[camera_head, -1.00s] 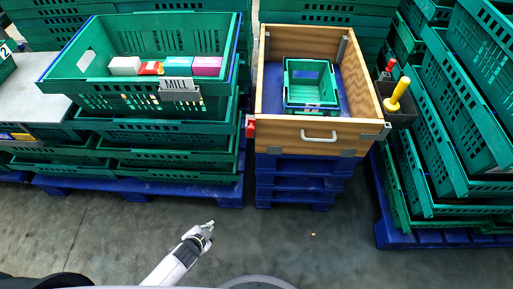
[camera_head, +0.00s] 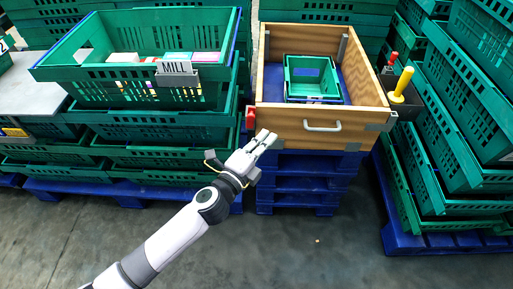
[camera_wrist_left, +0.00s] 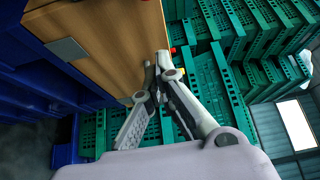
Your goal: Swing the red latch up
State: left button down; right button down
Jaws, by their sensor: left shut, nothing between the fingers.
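The red latch (camera_head: 250,117) is a small red piece at the front left corner of the wooden crate (camera_head: 350,136). In the left wrist view a small bit of red, likely the latch (camera_wrist_left: 173,49), shows just beyond the fingertips at the edge of the wood. My left gripper (camera_head: 270,137) is shut and empty. It is just below and right of the latch, in front of the crate's front panel. Its fingers (camera_wrist_left: 156,61) point toward the crate edge in the wrist view. I cannot tell whether they touch it. My right gripper is not in view.
A metal handle (camera_head: 322,126) sticks out of the crate's front. A small green crate (camera_head: 311,97) lies inside. Stacked green crates, the top one labelled MILL (camera_head: 174,67), stand close on the left. A dark bin with a yellow-handled tool (camera_head: 402,84) hangs on the right.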

aim_at(253, 126)
pick_arm(q)
jog(key=w, duration=0.1)
jog(key=w+a, duration=0.1)
jog(key=w, duration=0.2)
jog(key=shift+w+a, duration=0.3)
jog(key=shift+w, duration=0.05)
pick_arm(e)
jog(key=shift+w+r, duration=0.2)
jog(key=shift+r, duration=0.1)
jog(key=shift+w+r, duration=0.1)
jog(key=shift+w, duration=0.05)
pick_arm(q)
jog(key=shift+f, duration=0.1)
jog(key=shift+w+a+r+n+t+b, duration=0.15)
jog(key=shift+a+n+b, duration=0.3)
jog(key=shift+b, duration=0.35)
jog(key=shift+a+r+n+t+b, duration=0.15)
jog(key=shift+a+n+b, duration=0.25)
jog(key=shift+b, duration=0.4)
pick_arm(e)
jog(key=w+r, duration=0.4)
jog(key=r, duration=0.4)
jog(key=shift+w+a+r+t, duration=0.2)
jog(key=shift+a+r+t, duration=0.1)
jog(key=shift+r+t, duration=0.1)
pick_arm(q)
jog(key=shift+f, duration=0.1)
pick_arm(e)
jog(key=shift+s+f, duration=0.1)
